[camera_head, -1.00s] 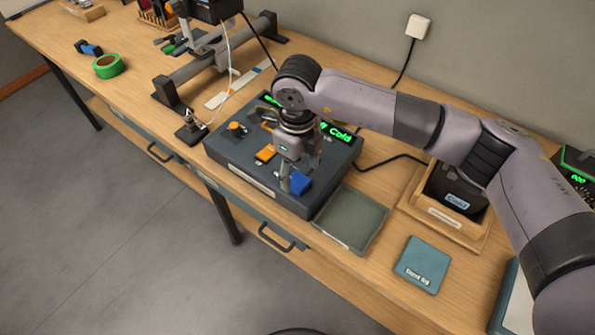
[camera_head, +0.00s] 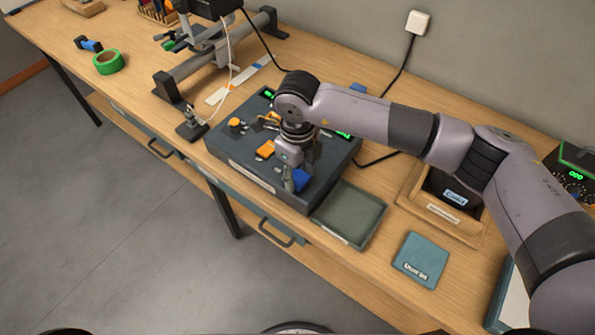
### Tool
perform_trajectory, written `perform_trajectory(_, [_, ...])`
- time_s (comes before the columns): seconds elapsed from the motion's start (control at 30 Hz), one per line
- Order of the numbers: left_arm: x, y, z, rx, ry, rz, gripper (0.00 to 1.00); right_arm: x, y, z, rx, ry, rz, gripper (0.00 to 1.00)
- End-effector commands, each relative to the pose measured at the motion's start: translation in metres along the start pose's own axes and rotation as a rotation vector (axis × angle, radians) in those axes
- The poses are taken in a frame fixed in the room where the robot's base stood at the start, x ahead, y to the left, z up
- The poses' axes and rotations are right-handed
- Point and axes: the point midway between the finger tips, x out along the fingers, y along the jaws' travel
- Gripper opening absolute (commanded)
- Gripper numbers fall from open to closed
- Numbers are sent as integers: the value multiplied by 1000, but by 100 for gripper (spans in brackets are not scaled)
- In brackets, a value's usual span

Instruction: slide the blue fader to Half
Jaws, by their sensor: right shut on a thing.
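The dark fader console (camera_head: 250,172) sits on the wooden workbench. Its blue fader (camera_head: 302,180) is near the front right corner of the top face. An orange fader (camera_head: 265,149) stands to its left, and an orange knob (camera_head: 235,123) is further left. My right gripper (camera_head: 296,181) points down over the console, with its fingers shut on the blue fader and partly covering it. The green display is mostly hidden behind my arm, so its text cannot be read. My left gripper is not in view.
A shallow grey-green tray (camera_head: 350,214) lies just right of the console. A teal labelled pad (camera_head: 421,261) and a wooden box (camera_head: 438,208) are further right. A metal stand (camera_head: 205,68) and green tape (camera_head: 108,62) are at the left. Bare bench shows between the tray and pad.

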Motion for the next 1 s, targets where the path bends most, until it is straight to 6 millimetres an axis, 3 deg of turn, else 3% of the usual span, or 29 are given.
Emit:
perform_trajectory(0.47, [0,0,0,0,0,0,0,0,0,0,0,-1,0,0])
perform_trajectory(0.77, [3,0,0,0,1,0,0,1,-3,0,1,-1,-1,0])
perform_trajectory(1.0, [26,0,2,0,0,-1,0,5,-31,1,4,-1,-4,0])
